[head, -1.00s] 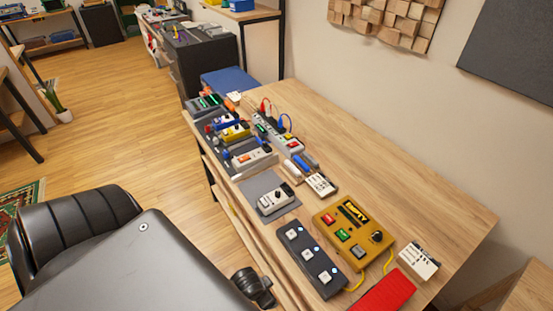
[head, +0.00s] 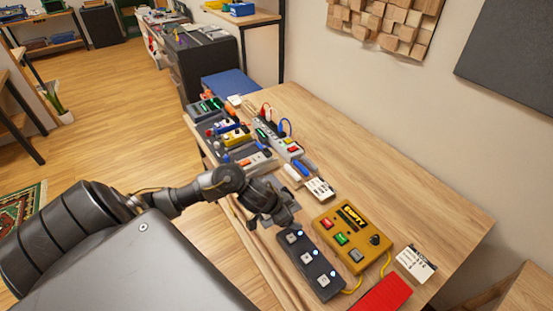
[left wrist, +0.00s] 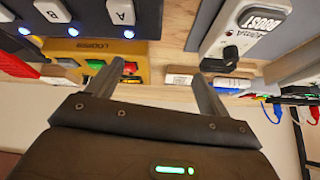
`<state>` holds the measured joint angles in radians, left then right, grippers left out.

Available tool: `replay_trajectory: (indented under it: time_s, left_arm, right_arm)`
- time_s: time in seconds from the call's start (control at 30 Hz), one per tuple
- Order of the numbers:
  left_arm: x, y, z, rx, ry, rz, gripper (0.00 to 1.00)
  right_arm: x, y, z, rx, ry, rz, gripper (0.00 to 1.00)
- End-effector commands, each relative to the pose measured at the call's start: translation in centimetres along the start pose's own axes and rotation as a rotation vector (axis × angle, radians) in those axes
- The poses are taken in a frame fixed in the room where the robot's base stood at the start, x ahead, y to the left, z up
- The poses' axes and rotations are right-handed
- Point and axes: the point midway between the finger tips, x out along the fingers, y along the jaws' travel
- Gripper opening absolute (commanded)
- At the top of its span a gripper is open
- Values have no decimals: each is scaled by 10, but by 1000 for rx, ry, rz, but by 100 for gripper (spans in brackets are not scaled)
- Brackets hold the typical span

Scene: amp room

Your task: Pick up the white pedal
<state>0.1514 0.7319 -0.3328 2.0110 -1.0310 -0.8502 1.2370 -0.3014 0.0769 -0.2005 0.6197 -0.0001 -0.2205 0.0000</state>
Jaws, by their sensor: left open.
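The white pedal (left wrist: 238,28) shows in the left wrist view at the upper right, with a dark BOOST footswitch and a black knob. It rests on a grey mat (left wrist: 205,28). In the head view my left arm and gripper hide it. My left gripper (head: 284,212) is over the table by the pedal's place, near the dark three-switch pedal. In the left wrist view its two fingers (left wrist: 153,82) are spread and empty. The white pedal lies beyond the right finger, not between the fingers. My right gripper is not in view.
The dark three-switch pedal (head: 308,262) and a yellow looper box (head: 352,236) stand close by on the wooden table (head: 385,175). A pedalboard with several pedals (head: 228,138) is farther left. The table's back right is clear.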

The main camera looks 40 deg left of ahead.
Motion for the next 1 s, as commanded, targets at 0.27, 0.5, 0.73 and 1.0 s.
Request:
replay_trajectory:
  time_s: [0.27,0.5,0.73,1.0]
  left_arm:
    - [-31,-90,17,-141,-196,-10,80]
    - [-30,-96,21,-168,-220,-10,80]
    - [6,-95,29,-169,-219,-9,80]
    - [20,-96,32,-166,-217,-12,80]
  right_arm:
    - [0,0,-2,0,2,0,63]
    - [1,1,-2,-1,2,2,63]
    - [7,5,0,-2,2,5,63]
    - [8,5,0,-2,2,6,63]
